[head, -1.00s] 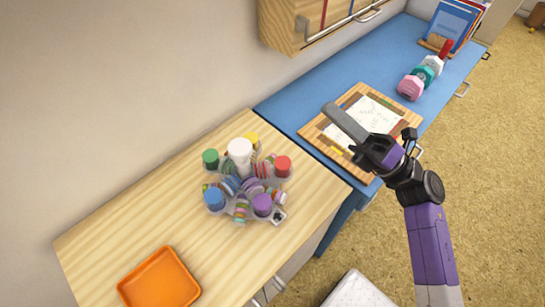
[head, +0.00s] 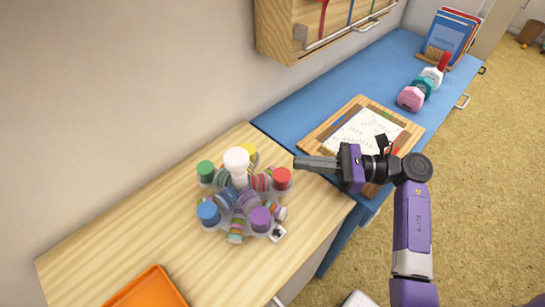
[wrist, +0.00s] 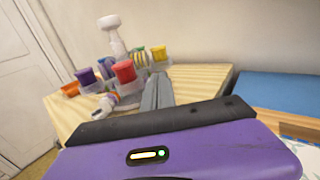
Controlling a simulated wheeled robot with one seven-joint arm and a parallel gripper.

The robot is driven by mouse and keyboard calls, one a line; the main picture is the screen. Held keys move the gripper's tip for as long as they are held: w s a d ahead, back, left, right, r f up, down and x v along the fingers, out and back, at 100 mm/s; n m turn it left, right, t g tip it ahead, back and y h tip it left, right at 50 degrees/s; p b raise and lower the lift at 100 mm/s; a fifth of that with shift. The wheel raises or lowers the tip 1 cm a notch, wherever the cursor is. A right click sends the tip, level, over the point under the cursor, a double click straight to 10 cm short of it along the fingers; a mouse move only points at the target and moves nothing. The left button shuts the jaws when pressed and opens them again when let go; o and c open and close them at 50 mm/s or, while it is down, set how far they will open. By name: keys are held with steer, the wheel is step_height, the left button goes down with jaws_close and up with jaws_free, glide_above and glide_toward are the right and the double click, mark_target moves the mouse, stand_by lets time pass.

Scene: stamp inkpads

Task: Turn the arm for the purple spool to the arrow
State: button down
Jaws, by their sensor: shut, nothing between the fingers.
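A carousel with a white central post (head: 236,160) stands on the wooden counter. Its arms carry colored spools: green, yellow, red, blue and purple. The purple spool (head: 260,219) is at the front right of the carousel, and it shows at the left in the wrist view (wrist: 86,76). A small white tag with a dark mark (head: 278,233) lies beside the purple spool; I cannot tell if it is the arrow. My gripper (head: 297,163) is shut and empty, right of the red spool (head: 281,179) and apart from it. The red spool also shows in the wrist view (wrist: 124,71).
An orange tray (head: 150,290) lies at the counter's front left. A wooden board with paper (head: 366,130) lies on the blue counter (head: 300,107). Pink, teal and white objects (head: 411,98) stand farther back. A wall cabinet (head: 285,30) hangs above. The wooden counter (head: 110,225) is clear left of the carousel.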

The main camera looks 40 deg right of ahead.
steer(key=p+x, duration=0.1)
steer(key=x, duration=0.6)
steer(key=shift+w+a, duration=0.2)
steer(key=shift+w, duration=0.1)
steer(key=shift+w+f+b, duration=0.15)
steer(key=shift+w+b, duration=0.3)
steer(key=shift+b, duration=0.1)
steer(key=shift+w+a+b, duration=0.3)
steer(key=shift+w+b, duration=0.2)
steer(key=shift+w, duration=0.4)
